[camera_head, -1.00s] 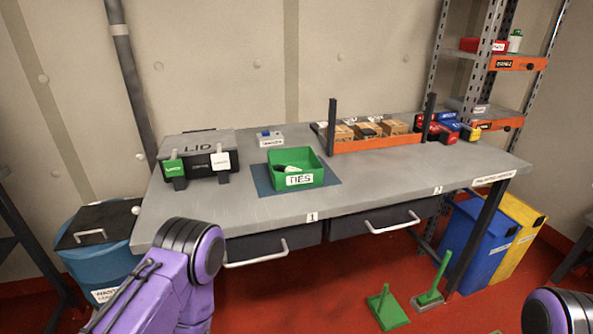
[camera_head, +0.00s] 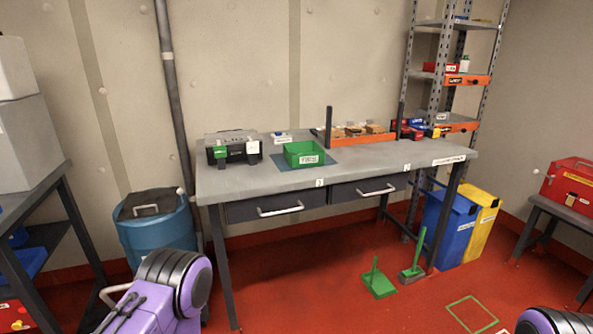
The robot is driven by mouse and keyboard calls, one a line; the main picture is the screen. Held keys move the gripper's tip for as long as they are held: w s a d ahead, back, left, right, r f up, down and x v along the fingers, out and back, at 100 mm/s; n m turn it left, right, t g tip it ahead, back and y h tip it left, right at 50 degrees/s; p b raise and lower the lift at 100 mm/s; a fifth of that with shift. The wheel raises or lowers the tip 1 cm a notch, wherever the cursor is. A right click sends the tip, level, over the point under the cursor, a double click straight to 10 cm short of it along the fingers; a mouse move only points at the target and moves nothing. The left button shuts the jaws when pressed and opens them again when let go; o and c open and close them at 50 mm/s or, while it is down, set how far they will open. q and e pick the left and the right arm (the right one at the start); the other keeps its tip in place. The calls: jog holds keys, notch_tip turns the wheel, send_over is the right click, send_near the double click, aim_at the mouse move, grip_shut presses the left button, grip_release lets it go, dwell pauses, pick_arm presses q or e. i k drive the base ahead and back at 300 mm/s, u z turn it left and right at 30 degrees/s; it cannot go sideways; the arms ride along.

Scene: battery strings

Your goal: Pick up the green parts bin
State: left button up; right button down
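The green parts bin (camera_head: 304,154) sits upright on a dark blue mat (camera_head: 333,157) on the grey workbench (camera_head: 252,181). It is an open-topped bin with a white label on its front. My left arm shows as a purple and black link at the lower left, well short of the bench. Only a dark piece of my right arm shows at the bottom right corner. Neither gripper is in view, and nothing touches the bin.
A black lidded case (camera_head: 233,147) stands left of the bin, and an orange tray (camera_head: 363,138) of boxes stands behind right. A blue barrel (camera_head: 157,229) is left of the bench. A green dustpan (camera_head: 379,284) lies on the red floor, which is otherwise mostly clear in front.

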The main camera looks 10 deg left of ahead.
aim_at(311, 154)
jog(key=z, duration=0.7)
jog(key=i, duration=1.25)
jog(key=u, duration=0.3)
